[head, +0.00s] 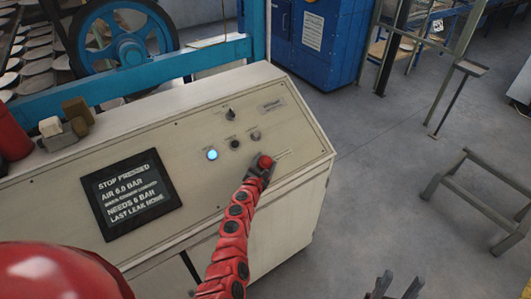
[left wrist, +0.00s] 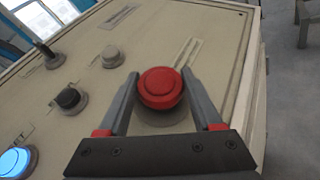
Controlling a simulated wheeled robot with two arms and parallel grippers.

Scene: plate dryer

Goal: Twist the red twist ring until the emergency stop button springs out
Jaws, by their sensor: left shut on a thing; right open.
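The red twist ring (left wrist: 161,87) of the emergency stop button sits on the sloped beige control panel (head: 190,125), near its right end. It also shows in the head view (head: 265,161). My left gripper (left wrist: 164,88) is shut on the ring, with one grey finger on each side. My red left arm reaches up to it from the lower middle of the head view. My right gripper (head: 393,285) is open and empty at the bottom of the head view, away from the panel. A dark display (head: 131,195) on the panel reads "STOP PRESSED" and "AIR 6.0 BAR".
Beside the ring are a lit blue button (head: 212,154), a black knob (head: 235,144), a grey button (head: 255,136) and a toggle switch (head: 230,114). Small blocks (head: 72,118) lie on the panel's left top. A metal stand (head: 475,200) is on the right; the floor between is clear.

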